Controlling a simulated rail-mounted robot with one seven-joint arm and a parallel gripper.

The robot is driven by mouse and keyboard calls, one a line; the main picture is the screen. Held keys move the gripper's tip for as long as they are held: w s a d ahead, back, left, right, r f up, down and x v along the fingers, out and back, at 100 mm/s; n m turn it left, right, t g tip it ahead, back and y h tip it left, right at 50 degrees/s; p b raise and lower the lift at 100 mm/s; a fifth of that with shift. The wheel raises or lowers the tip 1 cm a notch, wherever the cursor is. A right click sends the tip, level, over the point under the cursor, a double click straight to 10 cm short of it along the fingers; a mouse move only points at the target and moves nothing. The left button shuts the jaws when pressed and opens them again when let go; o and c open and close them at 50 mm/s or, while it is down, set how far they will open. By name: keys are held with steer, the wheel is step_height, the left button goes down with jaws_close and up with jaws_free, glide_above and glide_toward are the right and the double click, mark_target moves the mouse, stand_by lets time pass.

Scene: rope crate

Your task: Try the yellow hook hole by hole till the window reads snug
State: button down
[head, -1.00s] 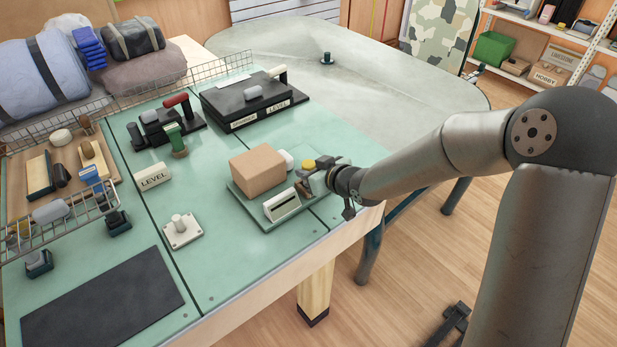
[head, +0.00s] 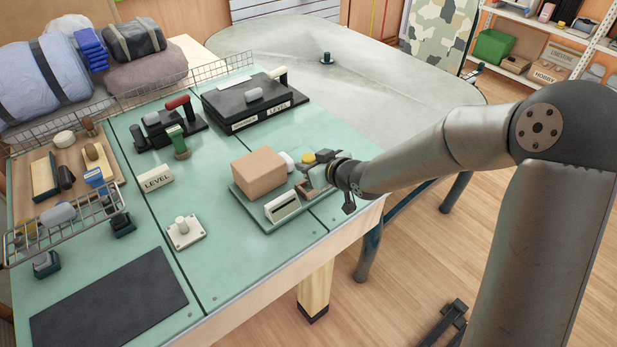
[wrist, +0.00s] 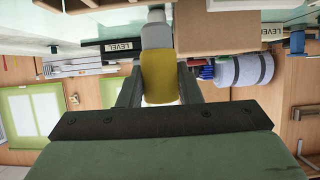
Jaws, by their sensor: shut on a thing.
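The yellow hook piece (head: 308,157) is at my gripper (head: 318,170), at the right of a green base plate (head: 243,200). In the wrist view the yellow piece (wrist: 160,75) sits between the two fingers of my gripper (wrist: 160,88), which are shut on it. A grey-white rounded part (wrist: 156,33) lies just beyond it. A tan block (head: 259,172) stands on the plate beside the gripper. A white box with a dark slot-like window (head: 283,207) stands at the plate's front; its reading is too small to tell. I cannot make out the holes.
A black box labelled LEVEL (head: 256,103) stands behind. A LEVEL block (head: 157,180), a white peg plate (head: 185,232) and a dark mat (head: 110,305) lie to the left. A wire basket (head: 75,225) is at far left. The bench right of the black box is clear.

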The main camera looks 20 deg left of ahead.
steer(key=shift+r+p, duration=0.6)
steer(key=shift+r, duration=0.4)
